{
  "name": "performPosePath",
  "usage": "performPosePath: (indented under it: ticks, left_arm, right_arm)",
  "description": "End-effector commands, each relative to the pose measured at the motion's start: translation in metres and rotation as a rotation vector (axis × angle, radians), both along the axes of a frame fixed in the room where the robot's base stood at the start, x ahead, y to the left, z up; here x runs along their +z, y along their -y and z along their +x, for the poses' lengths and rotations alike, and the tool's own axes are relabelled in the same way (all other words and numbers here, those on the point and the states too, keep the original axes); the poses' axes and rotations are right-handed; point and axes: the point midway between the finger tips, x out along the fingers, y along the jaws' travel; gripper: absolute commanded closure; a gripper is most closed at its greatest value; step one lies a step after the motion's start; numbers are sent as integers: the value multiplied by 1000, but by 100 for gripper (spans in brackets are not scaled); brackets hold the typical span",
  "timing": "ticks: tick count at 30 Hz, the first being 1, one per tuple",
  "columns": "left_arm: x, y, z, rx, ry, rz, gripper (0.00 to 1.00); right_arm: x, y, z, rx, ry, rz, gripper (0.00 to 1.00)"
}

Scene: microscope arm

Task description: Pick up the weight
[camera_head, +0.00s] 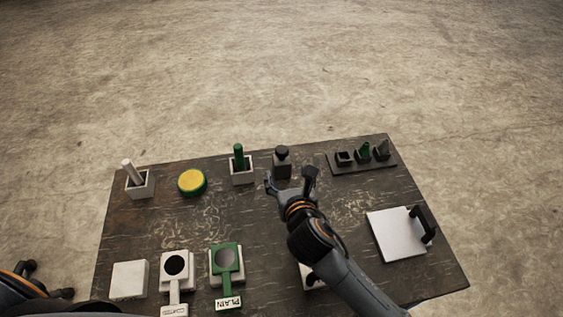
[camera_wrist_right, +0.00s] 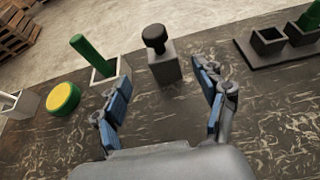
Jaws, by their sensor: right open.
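The weight (camera_head: 282,166) looks like a grey block with a dark knob on top. It stands upright near the far edge of the table (camera_head: 140,228). In the right wrist view the weight (camera_wrist_right: 163,66) is ahead, between the open fingers and beyond them. My right gripper (camera_head: 291,181) is open and empty, just on the near side of the weight. Its blue-padded fingers (camera_wrist_right: 166,98) show apart in the wrist view, and I see no contact. My left gripper (camera_head: 45,279) shows only in part at the lower left edge, off the table; its jaws are unclear.
A white box with a green rod (camera_head: 240,165) stands close left of the weight. A dark rack of small holders (camera_head: 363,157) is to the right. A yellow-green disc (camera_head: 192,182), a box with a white rod (camera_head: 138,182), paddles (camera_head: 226,262) and a handled white plate (camera_head: 398,234) are around.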

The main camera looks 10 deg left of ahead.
Motion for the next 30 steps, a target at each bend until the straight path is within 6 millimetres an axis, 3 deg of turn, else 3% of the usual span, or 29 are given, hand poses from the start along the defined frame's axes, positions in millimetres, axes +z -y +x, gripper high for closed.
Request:
performPosePath:
  ticks: [5,13,18,26,30]
  left_arm:
    - [0,3,3,-2,3,-4,60]
    - [8,1,26,-3,39,-3,60]
    - [7,-1,25,-3,37,-1,60]
    - [6,-4,18,-2,26,4,60]
    - [6,-4,14,-1,21,5,60]
  right_arm:
    - [-5,-5,12,-1,-1,-1,28]
    - [-16,-16,40,-2,-2,1,28]
    - [-24,-22,54,-1,-1,-1,28]
    - [-25,-23,57,0,0,0,28]
    - [-25,-23,56,0,-1,0,53]
